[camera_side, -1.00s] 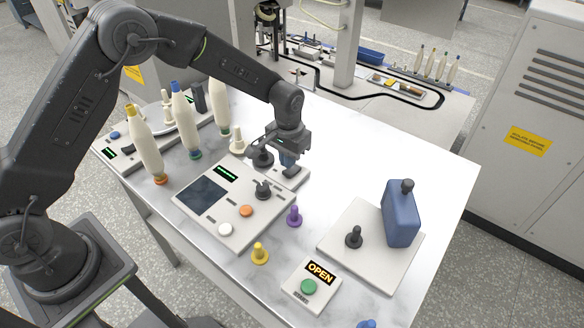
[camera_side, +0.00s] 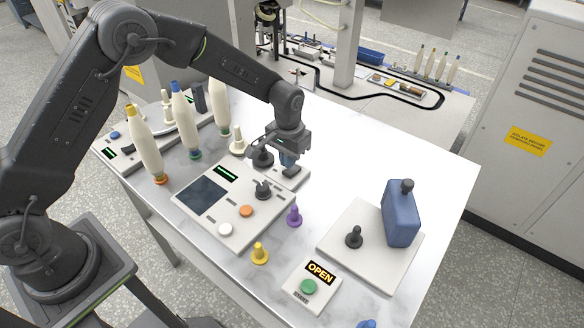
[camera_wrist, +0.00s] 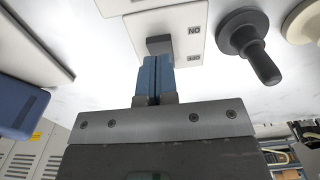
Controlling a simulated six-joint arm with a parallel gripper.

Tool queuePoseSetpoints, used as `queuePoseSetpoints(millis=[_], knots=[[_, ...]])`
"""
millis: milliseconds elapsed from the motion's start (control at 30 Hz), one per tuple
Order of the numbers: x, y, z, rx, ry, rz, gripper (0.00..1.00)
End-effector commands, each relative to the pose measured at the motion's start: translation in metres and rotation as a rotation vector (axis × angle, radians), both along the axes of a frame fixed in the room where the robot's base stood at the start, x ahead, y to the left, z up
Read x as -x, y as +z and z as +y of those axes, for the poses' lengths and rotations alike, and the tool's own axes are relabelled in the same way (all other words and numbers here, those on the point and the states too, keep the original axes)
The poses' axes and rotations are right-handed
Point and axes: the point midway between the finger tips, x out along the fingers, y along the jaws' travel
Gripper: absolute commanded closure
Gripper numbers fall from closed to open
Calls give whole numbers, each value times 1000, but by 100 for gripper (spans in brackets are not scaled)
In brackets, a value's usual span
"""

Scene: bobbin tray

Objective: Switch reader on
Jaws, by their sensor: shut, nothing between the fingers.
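The reader (camera_side: 214,213) is a pale panel with a dark screen, a green-lit display, a dark knob, and orange and white buttons. Beside it, toward the back, is a small white switch box (camera_wrist: 187,15), partly hidden by my gripper in the side view. In the wrist view the box bears ON and OFF labels, upside down, and a dark grey switch lever (camera_wrist: 159,44). My gripper (camera_side: 289,168) points down over the lever. Its blue fingers (camera_wrist: 154,60) are shut together, with nothing between them, right at the lever's edge. I cannot tell whether they touch it.
A black-handled knob (camera_wrist: 248,45) stands close beside the switch box. Tall bobbins (camera_side: 184,122) stand at the left. Purple (camera_side: 294,217) and yellow (camera_side: 260,254) pegs stand near the reader. A blue canister (camera_side: 400,217) and an OPEN sign box (camera_side: 296,291) are at the right.

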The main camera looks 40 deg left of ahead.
Motion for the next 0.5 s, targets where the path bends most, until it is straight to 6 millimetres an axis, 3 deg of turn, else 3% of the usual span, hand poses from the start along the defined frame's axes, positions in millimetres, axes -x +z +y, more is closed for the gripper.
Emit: queuePoseSetpoints(millis=[500], knots=[[0, -4, 0, 0, 0, 0, 100]])
